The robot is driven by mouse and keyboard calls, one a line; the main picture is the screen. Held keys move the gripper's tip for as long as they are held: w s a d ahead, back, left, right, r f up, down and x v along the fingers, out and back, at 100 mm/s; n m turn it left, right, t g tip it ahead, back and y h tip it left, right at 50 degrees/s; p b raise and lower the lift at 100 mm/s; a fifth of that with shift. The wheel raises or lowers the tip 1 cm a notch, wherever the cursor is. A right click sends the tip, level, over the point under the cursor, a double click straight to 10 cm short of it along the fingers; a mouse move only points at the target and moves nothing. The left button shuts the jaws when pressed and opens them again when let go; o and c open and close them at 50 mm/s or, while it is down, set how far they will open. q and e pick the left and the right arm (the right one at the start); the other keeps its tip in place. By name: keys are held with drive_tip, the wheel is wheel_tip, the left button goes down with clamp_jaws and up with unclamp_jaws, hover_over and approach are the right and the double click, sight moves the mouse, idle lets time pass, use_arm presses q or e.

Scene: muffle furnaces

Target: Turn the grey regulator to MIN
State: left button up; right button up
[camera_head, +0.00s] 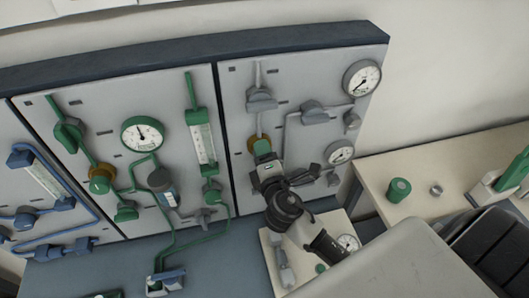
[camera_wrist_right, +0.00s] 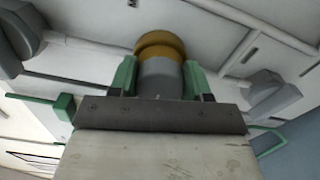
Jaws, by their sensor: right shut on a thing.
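The grey regulator (camera_wrist_right: 160,78) is a grey cylinder with a brass collar (camera_wrist_right: 160,46), mounted on the grey-piped panel. In the head view only its brass part (camera_head: 252,143) shows clearly, at the left of that panel; my right gripper hides most of the rest. My right gripper (camera_head: 261,148) reaches up to it from below right. In the right wrist view its two green fingers (camera_wrist_right: 160,76) stand on either side of the grey cylinder, shut on it. Any MIN marking is hidden or too small to read. My left gripper is not in view.
Grey valves (camera_head: 261,99) and two gauges (camera_head: 361,78) (camera_head: 340,152) surround the regulator. Green-piped (camera_head: 143,133) and blue-piped (camera_head: 42,178) sections lie left. A pale plate with a gauge (camera_head: 348,242) is below. A side table (camera_head: 420,165) carries a green cylinder (camera_head: 398,190).

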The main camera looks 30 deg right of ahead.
idle(0.4)
drive_tip(key=o, duration=0.9)
drive_tip(key=shift+o, duration=0.2)
drive_tip(key=b+v, duration=0.4)
drive_tip(key=v, duration=0.7)
drive_tip(key=shift+f, duration=0.1)
